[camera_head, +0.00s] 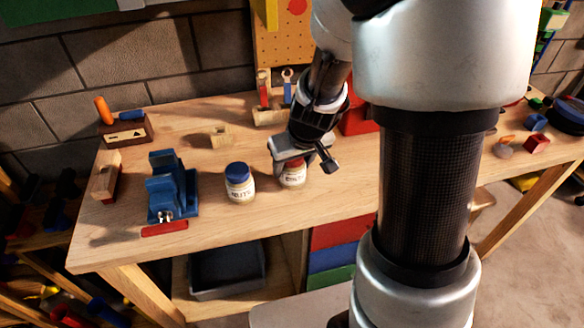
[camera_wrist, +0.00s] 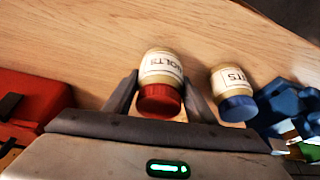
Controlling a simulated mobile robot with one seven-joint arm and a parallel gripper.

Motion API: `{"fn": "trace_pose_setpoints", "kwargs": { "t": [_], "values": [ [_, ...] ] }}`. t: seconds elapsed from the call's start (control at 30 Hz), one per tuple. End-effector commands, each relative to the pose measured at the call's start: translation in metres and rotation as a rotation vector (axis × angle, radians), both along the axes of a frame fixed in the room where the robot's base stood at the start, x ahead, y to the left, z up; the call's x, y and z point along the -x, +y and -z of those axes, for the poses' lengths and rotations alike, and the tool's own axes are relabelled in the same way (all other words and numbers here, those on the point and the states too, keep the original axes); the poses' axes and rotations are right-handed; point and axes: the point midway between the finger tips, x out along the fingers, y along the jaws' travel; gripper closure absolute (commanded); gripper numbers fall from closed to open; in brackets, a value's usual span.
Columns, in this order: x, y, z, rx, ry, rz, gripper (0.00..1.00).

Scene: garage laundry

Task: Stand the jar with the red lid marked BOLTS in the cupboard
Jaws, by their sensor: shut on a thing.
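The BOLTS jar with the red lid (camera_head: 292,175) stands on the wooden workbench in the head view. It also shows in the wrist view (camera_wrist: 160,75), its red lid toward my gripper and its label reading "BOLTS". My gripper (camera_head: 303,163) has come down over it, with one finger on each side of the jar near the lid, and is shut on it. In the wrist view the fingers (camera_wrist: 160,92) flank the jar. Whether the jar's base touches the bench is hard to tell. No cupboard can be made out for certain.
A NUTS jar with a blue lid (camera_head: 240,183) stands close to the left. A blue vise (camera_head: 172,187) is farther left, with a red bar at its front. A red toolbox (camera_wrist: 32,100) is on the other side. An open shelf with a dark bin (camera_head: 228,270) is below the bench.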

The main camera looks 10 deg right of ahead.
Motion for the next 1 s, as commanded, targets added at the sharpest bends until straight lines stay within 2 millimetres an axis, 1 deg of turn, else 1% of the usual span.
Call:
{"fn": "trace_pose_setpoints", "kwargs": {
  "t": [0.03, 0.1, 0.23, 0.4, 0.47, 0.63, 0.8, 1.0],
  "values": [
    [-0.001, 0.001, -0.018, 0.0, -0.004, -0.002, 0.81],
    [-0.002, 0.001, -0.034, 0.0, -0.006, -0.003, 0.81],
    [-0.001, 0.001, -0.058, -0.002, -0.005, 0.0, 0.81],
    [0.001, 0.002, -0.077, -0.003, 0.0, 0.014, 0.81],
    [0.003, 0.002, -0.077, -0.005, 0.004, 0.039, 0.81],
    [0.011, 0.002, -0.063, -0.005, 0.005, 0.124, 0.81],
    [0.015, 0.001, -0.052, -0.001, 0.0, 0.159, 0.81],
    [0.015, 0.0, -0.051, -0.001, -0.002, 0.159, 0.81]
  ]
}}
